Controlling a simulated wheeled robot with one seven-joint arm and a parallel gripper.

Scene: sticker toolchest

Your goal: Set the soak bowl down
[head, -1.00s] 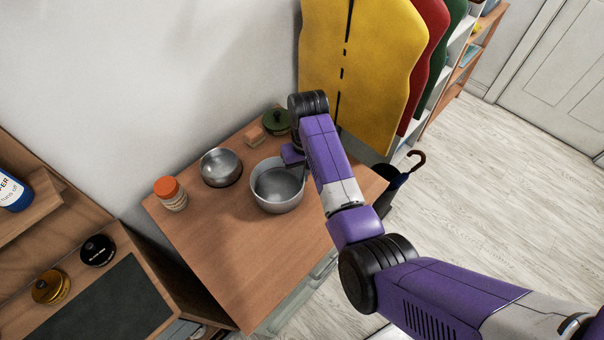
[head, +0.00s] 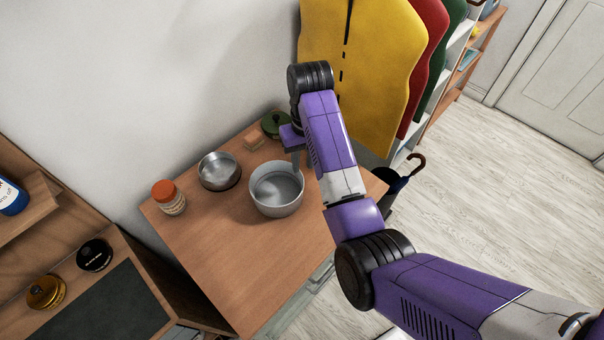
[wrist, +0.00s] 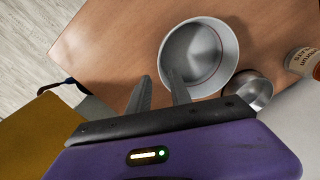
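The soak bowl, apparently the larger grey bowl (head: 276,207), sits upright on the wooden top of the chest (head: 225,245). It also shows in the wrist view (wrist: 231,48), and it looks empty. My gripper (head: 296,166) is above the bowl's back edge in the head view. My forearm hides part of the top to the right.
A smaller metal bowl (head: 219,172) stands close to the left. An orange-lidded jar (head: 169,198) is at the left edge. The front of the top is clear.

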